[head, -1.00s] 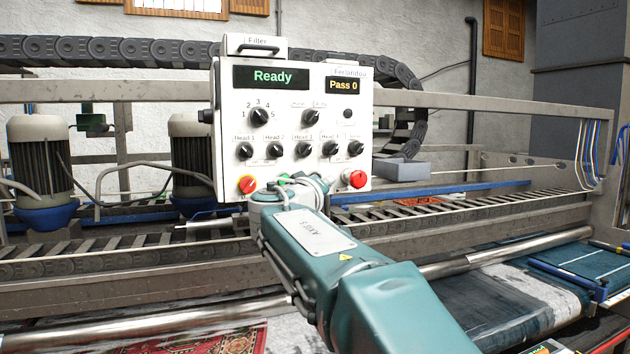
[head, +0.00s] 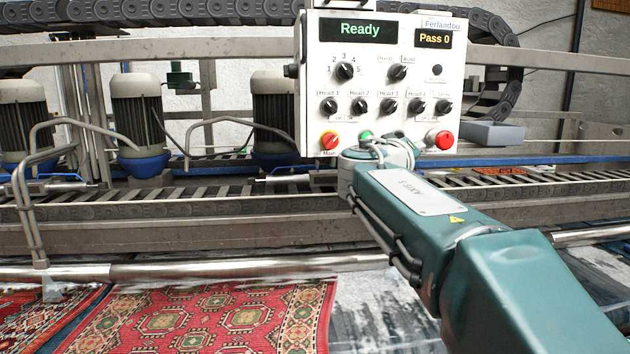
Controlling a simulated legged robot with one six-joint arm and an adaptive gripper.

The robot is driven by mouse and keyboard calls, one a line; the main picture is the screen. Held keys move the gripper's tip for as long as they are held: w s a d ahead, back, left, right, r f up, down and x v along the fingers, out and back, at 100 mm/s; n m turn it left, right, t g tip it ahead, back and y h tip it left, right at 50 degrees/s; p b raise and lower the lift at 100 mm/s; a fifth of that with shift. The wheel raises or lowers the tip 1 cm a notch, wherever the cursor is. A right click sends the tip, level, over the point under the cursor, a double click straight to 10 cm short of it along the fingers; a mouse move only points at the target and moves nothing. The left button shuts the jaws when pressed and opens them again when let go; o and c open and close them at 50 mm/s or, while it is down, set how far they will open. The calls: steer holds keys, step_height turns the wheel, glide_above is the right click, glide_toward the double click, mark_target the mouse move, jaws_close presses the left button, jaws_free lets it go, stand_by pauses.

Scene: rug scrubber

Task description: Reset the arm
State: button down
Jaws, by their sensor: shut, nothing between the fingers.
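My teal arm (head: 415,190) reaches from the lower right toward the control panel (head: 378,80). Its wrist (head: 370,160) is in front of the panel's lower edge, just below the green button (head: 366,137). The fingers are hidden behind the wrist, so I cannot see them or whether they touch the panel. The panel reads "Ready" in green and "Pass 0" in yellow.
A patterned red rug (head: 210,318) lies below a long metal roller (head: 220,268) at the front. Motors (head: 137,115) stand left of the panel. A slatted rail (head: 110,205) runs across behind my arm, and a cable chain (head: 140,12) crosses the top.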

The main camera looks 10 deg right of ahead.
steer(key=s+a+f+g+y, duration=0.2)
steer(key=s+a+f+y, duration=0.2)
steer(key=s+f, duration=0.6)
steer(key=s+a+f+g+y, duration=0.2)
steer(key=s+a+f+y, duration=0.1)
steer(key=s+f, duration=0.7)
steer(key=s+a+f+g+y, duration=0.3)
steer(key=s+f+y, duration=0.3)
steer(key=s+f, duration=0.5)
steer(key=shift+a+f+m, duration=0.3)
steer(key=shift+a+f, duration=0.15)
steer(key=shift+a, duration=0.35)
